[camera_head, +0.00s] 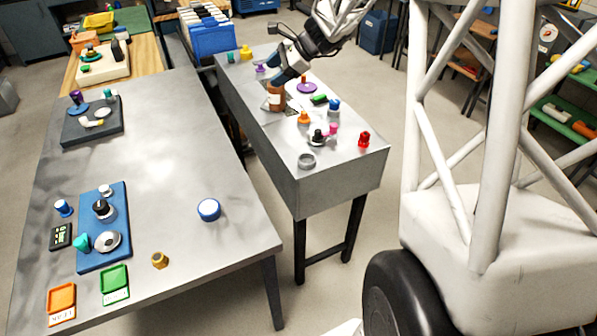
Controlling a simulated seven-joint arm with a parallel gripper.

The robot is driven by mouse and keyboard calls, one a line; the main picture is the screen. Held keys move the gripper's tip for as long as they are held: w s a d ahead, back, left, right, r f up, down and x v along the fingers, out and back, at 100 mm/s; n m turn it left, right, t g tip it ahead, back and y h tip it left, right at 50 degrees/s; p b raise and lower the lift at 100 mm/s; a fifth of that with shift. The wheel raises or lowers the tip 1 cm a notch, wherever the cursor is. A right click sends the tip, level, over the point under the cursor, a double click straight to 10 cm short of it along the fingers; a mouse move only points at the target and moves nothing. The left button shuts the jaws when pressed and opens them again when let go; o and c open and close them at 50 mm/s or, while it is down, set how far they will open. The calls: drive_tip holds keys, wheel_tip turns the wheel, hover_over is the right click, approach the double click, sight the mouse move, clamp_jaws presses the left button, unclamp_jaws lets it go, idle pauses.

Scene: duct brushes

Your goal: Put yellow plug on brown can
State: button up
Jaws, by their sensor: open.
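A small yellow piece (246,53), which looks like the yellow plug, stands at the far end of the narrow grey table. The brown can (275,97), with a pale label, stands on the same table nearer to me. My gripper (281,79), with blue fingers, is open and points down just at the can's top. The fingers partly hide the can's upper part. I cannot tell whether they touch it. The yellow piece is beyond and left of my gripper, apart from it.
Small pieces crowd the narrow table (340,172): a purple disc (306,88), an orange plug (304,118), a red piece (364,139) and a grey ring (307,160). The wide table (150,170) at left holds a blue board (118,202) and a brass-coloured piece (160,260). A floor gap separates the tables.

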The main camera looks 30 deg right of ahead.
drive_tip(key=s+a+r+n+g+h, duration=0.2)
drive_tip(key=s+a+n, duration=0.35)
drive_tip(key=s, duration=0.55)
drive_tip(key=s+a+r+n+g+h, duration=0.15)
drive_tip(key=s+a+n, duration=0.35)
drive_tip(key=s, duration=0.5)
drive_tip(key=s+a+f+n+h, duration=0.1)
drive_tip(key=s+n+h, duration=0.4)
drive_tip(key=s, duration=1.4)
drive_tip(key=a+n+t, duration=0.1)
drive_tip(key=n, duration=0.2)
drive_tip(key=shift+s+a+f, duration=0.15)
drive_tip(key=shift+a, duration=0.05)
